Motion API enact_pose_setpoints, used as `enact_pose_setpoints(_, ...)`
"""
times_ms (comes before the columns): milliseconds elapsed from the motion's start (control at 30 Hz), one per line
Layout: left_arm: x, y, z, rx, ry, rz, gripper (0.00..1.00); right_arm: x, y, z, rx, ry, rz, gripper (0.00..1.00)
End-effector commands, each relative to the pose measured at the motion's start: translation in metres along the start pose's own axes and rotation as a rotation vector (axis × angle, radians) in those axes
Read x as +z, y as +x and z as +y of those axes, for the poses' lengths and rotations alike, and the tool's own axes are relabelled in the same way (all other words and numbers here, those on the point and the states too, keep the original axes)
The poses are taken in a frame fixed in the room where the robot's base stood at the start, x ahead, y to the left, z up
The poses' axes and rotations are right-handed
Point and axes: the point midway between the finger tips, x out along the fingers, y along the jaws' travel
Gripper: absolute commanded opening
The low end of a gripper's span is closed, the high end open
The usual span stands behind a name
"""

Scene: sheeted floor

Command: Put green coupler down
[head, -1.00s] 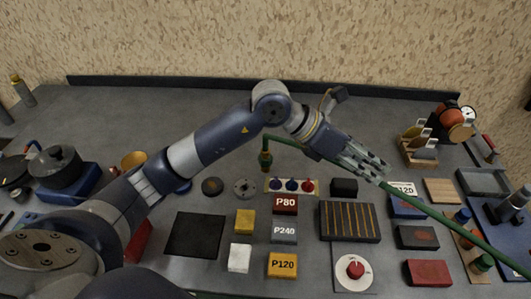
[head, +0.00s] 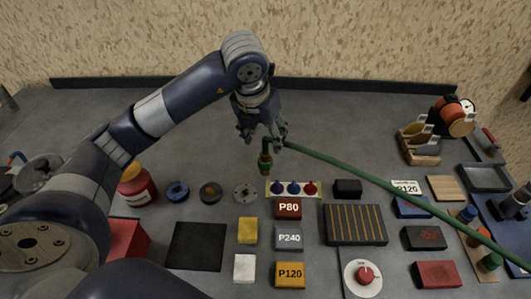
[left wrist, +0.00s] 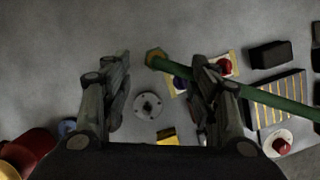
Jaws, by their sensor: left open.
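The green coupler (head: 265,160) shows upright in the head view, with brass parts and the green hose (head: 400,199) bending away from its top to the lower right. In the left wrist view the coupler's brass end (left wrist: 154,57) appears between my finger lines, and the hose runs right, past the right finger. My left gripper (head: 263,139) is open, pointing down just above the coupler; its fingers (left wrist: 161,62) are spread and hold nothing that I can see. Whether the coupler's lower end touches the sheet is unclear. My right gripper is not in view.
Several P-marked blocks, such as the P80 block (head: 288,208), stand in front. Grey, dark and blue discs (head: 178,192) and a strip of coloured knobs (head: 294,188) lie near the coupler. A red jar (head: 138,187) stands left. The sheet behind is clear.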

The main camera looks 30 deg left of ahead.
Motion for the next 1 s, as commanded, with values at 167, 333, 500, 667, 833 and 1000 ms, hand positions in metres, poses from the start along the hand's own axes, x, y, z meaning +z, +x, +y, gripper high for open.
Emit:
enact_pose_setpoints(167,-0.001,0.019,0.001,0.004,-0.006,0.007,0.54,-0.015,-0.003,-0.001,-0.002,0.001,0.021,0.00)
enact_pose_setpoints(333,-0.001,0.045,0.001,0.003,-0.004,0.006,0.54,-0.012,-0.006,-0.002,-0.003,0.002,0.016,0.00)
enact_pose_setpoints(500,0.000,0.057,0.002,0.003,-0.004,0.003,0.54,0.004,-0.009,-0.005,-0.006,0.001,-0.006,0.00)
enact_pose_setpoints(667,0.000,0.076,0.006,0.004,-0.005,0.008,0.54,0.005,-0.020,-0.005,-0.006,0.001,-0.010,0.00)
enact_pose_setpoints(833,0.000,0.101,0.006,0.002,-0.003,0.004,0.54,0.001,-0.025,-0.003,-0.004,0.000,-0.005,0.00)
enact_pose_setpoints(1000,0.001,0.108,0.006,0.002,-0.002,0.001,0.54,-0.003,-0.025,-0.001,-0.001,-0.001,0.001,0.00)
